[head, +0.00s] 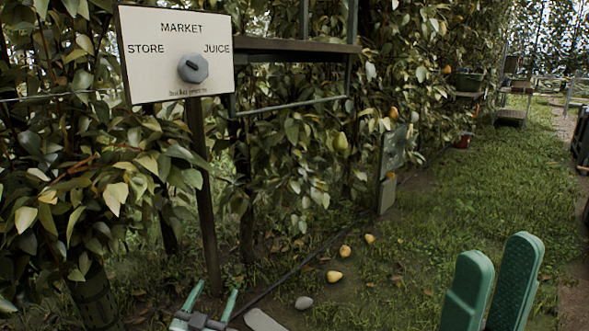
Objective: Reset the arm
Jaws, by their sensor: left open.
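My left gripper (207,306) is at the bottom edge, left of centre, low over the ground below the sign post. Its two thin green fingers point up in the picture and stand apart, with nothing seen between them. My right gripper (500,262) is large and close at the lower right. Its two rounded green fingers stand upright with a narrow gap, and no object shows between them. Its base is cut off by the frame, so how far its jaws are apart is unclear. Both arms are mostly out of view.
A white sign (146,78) reading MARKET, STORE and JUICE, with a grey knob (193,68), stands on a post before the leafy hedge. Several pears (334,277) lie on the grass near a grey stone (304,303).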

